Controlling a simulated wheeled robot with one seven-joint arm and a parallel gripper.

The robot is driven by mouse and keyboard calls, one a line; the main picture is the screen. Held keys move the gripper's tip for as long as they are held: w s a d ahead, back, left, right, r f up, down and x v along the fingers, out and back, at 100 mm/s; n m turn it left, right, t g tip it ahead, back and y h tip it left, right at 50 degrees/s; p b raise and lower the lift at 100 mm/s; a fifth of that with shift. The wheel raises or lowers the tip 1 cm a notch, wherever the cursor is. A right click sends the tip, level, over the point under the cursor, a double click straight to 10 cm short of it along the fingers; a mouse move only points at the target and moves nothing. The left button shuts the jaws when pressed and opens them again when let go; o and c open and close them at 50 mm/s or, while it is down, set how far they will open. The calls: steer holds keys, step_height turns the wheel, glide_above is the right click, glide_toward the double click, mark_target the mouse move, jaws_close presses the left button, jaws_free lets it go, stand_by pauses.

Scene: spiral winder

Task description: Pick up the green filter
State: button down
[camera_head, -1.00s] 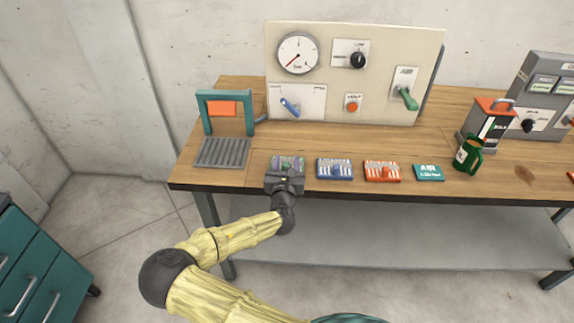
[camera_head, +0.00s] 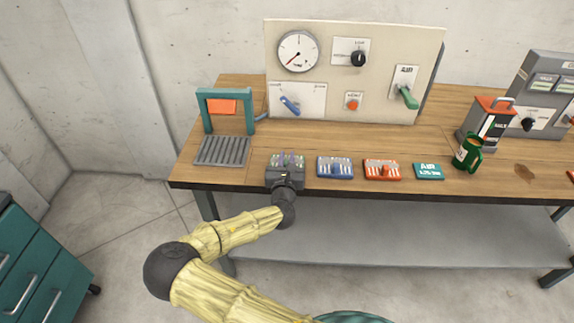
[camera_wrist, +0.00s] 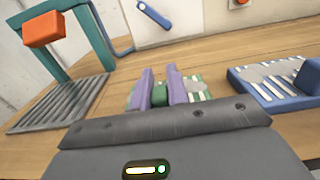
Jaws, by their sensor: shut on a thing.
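The green filter (camera_wrist: 197,90) is a flat green block with pale stripes and a green grip on top. It is partly hidden by my gripper in both views. In the head view the filter (camera_head: 287,158) is at the table's front edge, left of the blue filter. My gripper (camera_wrist: 160,92) has purple fingers, one on each side of the green grip, and is shut on it. In the head view my gripper (camera_head: 286,163) covers much of the filter. I cannot tell whether the filter touches the table.
A blue filter (camera_head: 335,167), a red filter (camera_head: 382,169) and a teal AIR card (camera_head: 429,171) lie to the right. A grey grate (camera_head: 222,151) with a teal frame (camera_head: 203,112) stands to the left. A control panel (camera_head: 330,72) stands behind. A green mug (camera_head: 468,154) is farther right.

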steer(key=shift+r, duration=0.1)
step_height(320, 180, up, 10)
stand_by(0.5)
stand_by(0.5)
